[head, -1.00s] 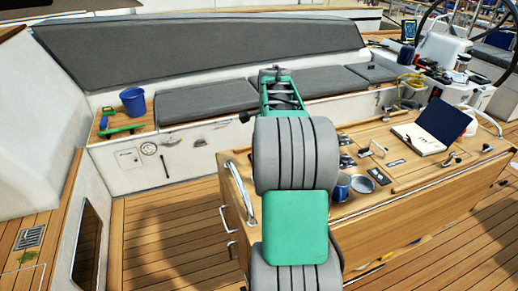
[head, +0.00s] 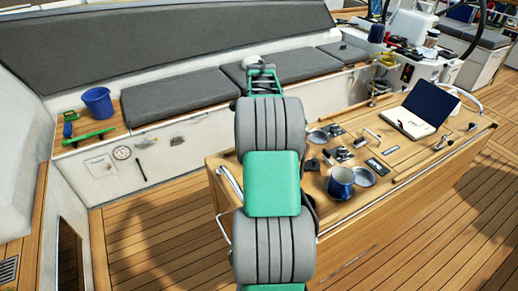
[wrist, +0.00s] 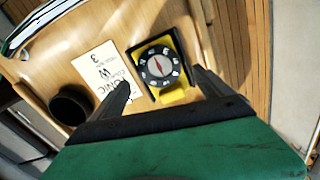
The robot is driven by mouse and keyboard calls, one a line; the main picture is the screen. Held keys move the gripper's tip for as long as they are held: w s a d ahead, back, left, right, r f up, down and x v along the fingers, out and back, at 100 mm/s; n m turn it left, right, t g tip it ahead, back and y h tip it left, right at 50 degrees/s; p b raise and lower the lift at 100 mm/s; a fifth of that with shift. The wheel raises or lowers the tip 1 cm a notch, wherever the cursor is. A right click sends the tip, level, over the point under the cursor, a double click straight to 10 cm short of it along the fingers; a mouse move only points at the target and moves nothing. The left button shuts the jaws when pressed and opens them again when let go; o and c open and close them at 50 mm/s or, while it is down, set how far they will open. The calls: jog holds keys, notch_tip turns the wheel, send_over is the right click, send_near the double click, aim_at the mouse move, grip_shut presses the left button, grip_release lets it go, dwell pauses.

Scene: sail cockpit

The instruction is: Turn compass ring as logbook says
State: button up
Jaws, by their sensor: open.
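In the wrist view, a compass (wrist: 160,67) with a yellow body and a round black ring dial with white markings lies on a wooden surface. My gripper (wrist: 163,80) is open, with one dark finger on each side of the compass. I cannot tell whether either finger touches it. The logbook (head: 410,122) lies open on the table in the head view, with a dark blue cover and white pages; its writing is too small to read. In the head view, my arm hides the gripper and the compass.
On the wooden table, a blue mug (head: 340,184) and several metal fittings crowd the left half. A blue bucket (head: 97,102) stands on the bench.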

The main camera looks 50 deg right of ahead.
jog(key=shift+f+p, duration=0.3)
jog(key=shift+f, duration=1.55)
jog(key=c, duration=1.4)
